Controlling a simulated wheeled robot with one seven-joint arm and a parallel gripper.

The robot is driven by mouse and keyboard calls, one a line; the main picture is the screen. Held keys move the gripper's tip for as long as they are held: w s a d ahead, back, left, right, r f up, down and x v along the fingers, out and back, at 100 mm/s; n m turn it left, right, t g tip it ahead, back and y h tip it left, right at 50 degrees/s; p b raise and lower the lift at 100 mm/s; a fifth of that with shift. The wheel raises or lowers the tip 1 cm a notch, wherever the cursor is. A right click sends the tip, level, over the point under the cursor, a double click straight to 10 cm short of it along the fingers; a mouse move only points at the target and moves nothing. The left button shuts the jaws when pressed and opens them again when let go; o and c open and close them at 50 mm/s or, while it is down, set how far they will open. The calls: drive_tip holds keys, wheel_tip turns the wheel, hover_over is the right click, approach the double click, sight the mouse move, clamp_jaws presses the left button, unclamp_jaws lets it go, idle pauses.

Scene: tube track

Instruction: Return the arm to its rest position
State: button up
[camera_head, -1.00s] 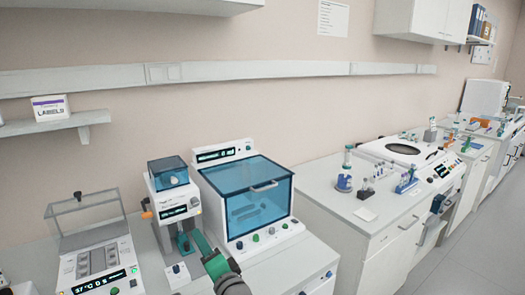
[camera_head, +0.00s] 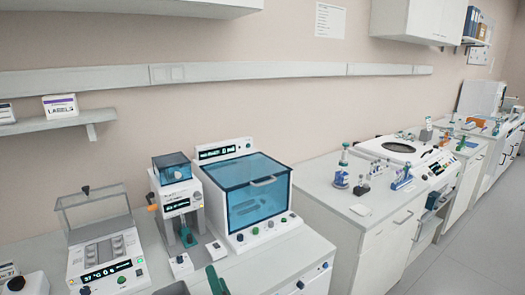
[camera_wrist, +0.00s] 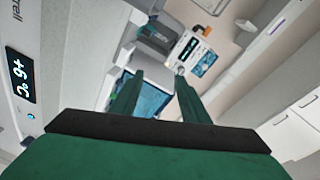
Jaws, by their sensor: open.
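My gripper (camera_wrist: 159,80) shows in the wrist view with its two green fingers apart and nothing between them. It is clear of the bench devices, which appear tilted beyond the fingers.
A white device with a large blue window (camera_head: 258,195) stands to the right of the tall one. A heating block with a clear lid (camera_head: 105,260) stands left. A second bench (camera_head: 330,195) holds racks and a centrifuge (camera_head: 398,150). Floor at the right (camera_head: 470,230) is clear.

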drive_tip(key=s+d+f+n+h, duration=0.1)
drive_tip(key=s+d+f+h, duration=0.15)
drive_tip(key=s+f, duration=0.4)
drive_tip(key=s+d+f+h, duration=0.1)
drive_tip(key=s+d+f, duration=0.35)
drive_tip(key=s, duration=0.25)
drive_tip(key=s+d+f+n+h, duration=0.1)
drive_tip(key=s+d+f+h, duration=0.15)
drive_tip(key=s+f, duration=0.35)
drive_tip(key=s+d+n, duration=0.1)
drive_tip(key=s+n, duration=0.2)
drive_tip(key=s, duration=0.9)
drive_tip(key=s+d+r+n+h, duration=0.1)
drive_tip(key=s+d+n, duration=0.1)
drive_tip(key=s, duration=1)
drive_tip(key=shift+s+r+n+h, duration=0.15)
drive_tip(key=shift+s+n+h, duration=0.2)
drive_tip(key=shift+n, duration=0.35)
